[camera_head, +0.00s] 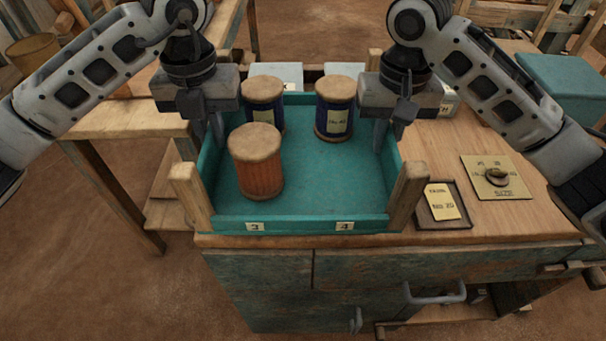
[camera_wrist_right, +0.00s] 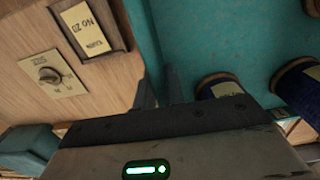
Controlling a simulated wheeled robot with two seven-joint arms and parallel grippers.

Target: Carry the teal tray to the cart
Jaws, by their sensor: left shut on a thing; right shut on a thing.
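The teal tray (camera_head: 310,224) sits level at the left part of a wooden top, with tags 3 and 4 on its near wall. It holds an orange spool (camera_head: 257,170) and two dark blue spools (camera_head: 334,118) (camera_head: 263,95). My left gripper (camera_head: 216,130) is shut on the tray's left wall. My right gripper (camera_head: 381,132) is shut on its right wall. In the right wrist view, the right fingers (camera_wrist_right: 160,88) straddle the teal wall (camera_wrist_right: 147,45). I cannot tell whether the tray touches the top. No cart is clearly identifiable.
Wooden posts (camera_head: 407,194) (camera_head: 190,196) stand at the tray's near corners. Right of it on the wooden top (camera_head: 450,140) lie a small dark tray with a yellow card (camera_head: 441,201) and a plate with a knob (camera_head: 495,176). A wooden bench (camera_head: 120,119) stands left.

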